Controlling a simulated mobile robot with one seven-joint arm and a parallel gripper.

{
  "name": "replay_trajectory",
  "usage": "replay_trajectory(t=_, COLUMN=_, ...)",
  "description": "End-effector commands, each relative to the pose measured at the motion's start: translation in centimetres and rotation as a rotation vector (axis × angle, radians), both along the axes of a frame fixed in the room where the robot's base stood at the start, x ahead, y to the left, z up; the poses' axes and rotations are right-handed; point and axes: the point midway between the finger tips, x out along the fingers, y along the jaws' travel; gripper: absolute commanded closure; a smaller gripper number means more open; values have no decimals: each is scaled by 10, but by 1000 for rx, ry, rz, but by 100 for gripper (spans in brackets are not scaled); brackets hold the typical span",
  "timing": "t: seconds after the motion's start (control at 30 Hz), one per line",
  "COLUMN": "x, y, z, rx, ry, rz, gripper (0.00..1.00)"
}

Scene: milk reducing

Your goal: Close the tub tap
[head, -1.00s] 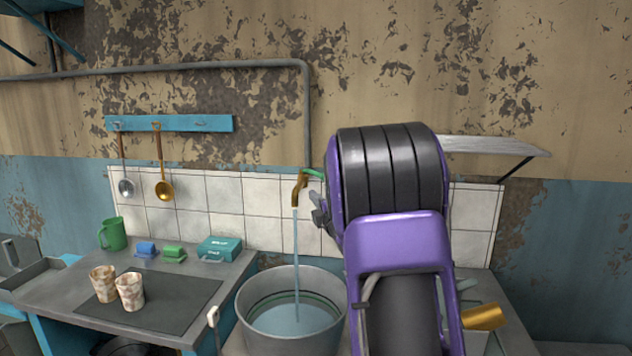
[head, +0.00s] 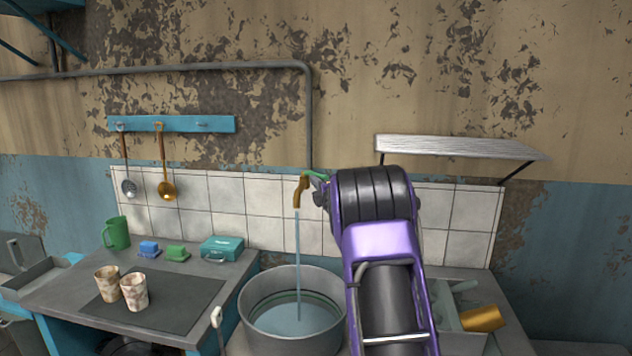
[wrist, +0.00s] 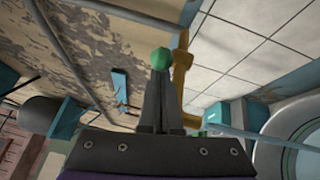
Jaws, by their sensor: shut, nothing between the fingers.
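The brass tap (head: 301,192) sticks out from the tiled wall, and a stream of water (head: 298,255) runs from it into the grey metal tub (head: 262,290). Its green handle (head: 318,176) shows just right of the spout. In the wrist view the green handle end (wrist: 160,57) is right at the tips of my gripper (wrist: 160,76), with the brass tap (wrist: 182,70) just to the right. My gripper's fingers are shut together with nothing between them. Whether they touch the handle I cannot tell. In the head view my purple and black arm hides most of the gripper.
Left of the tub is a counter (head: 190,325) with cups (head: 134,292), a green mug (head: 116,233) and a teal box (head: 221,248). A shelf (head: 455,147) juts from the wall at upper right. A gold-coloured vessel (head: 482,319) lies right of my arm.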

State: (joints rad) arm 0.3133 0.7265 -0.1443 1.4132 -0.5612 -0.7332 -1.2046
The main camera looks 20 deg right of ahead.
Motion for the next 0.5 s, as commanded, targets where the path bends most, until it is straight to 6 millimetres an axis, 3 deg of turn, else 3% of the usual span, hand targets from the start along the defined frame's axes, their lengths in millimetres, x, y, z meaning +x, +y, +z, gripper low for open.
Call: replay_trajectory(t=0.5, x=-1, y=-6, z=1, rx=0, ry=0, rz=18, gripper=100)
